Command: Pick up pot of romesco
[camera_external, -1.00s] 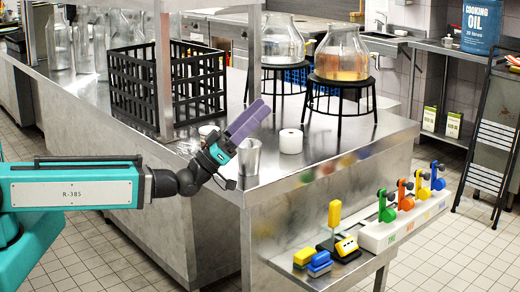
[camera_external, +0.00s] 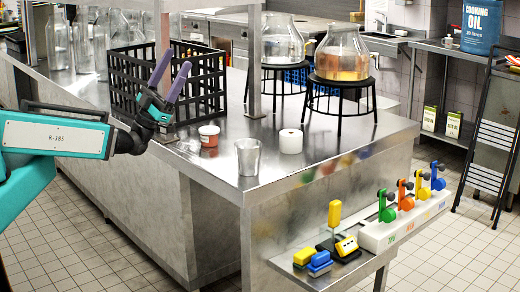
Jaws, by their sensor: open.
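A small orange-red pot with a pale lid (camera_external: 209,136), which looks like the pot of romesco, stands upright on the steel counter (camera_external: 225,185). Its label is too small to read. My gripper (camera_external: 176,60) has two purple fingers pointing up and slightly right, with a gap between them. It is open and empty. It is up and to the left of the pot in the picture, in front of the black crate, and does not touch the pot.
A metal cup (camera_external: 248,157) and a white roll (camera_external: 290,141) stand right of the pot. A black crate (camera_external: 125,84) and a steel post (camera_external: 162,60) are behind it. Two glass jars sit on black stands, one jar holding amber liquid (camera_external: 342,62). The counter's front right is clear.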

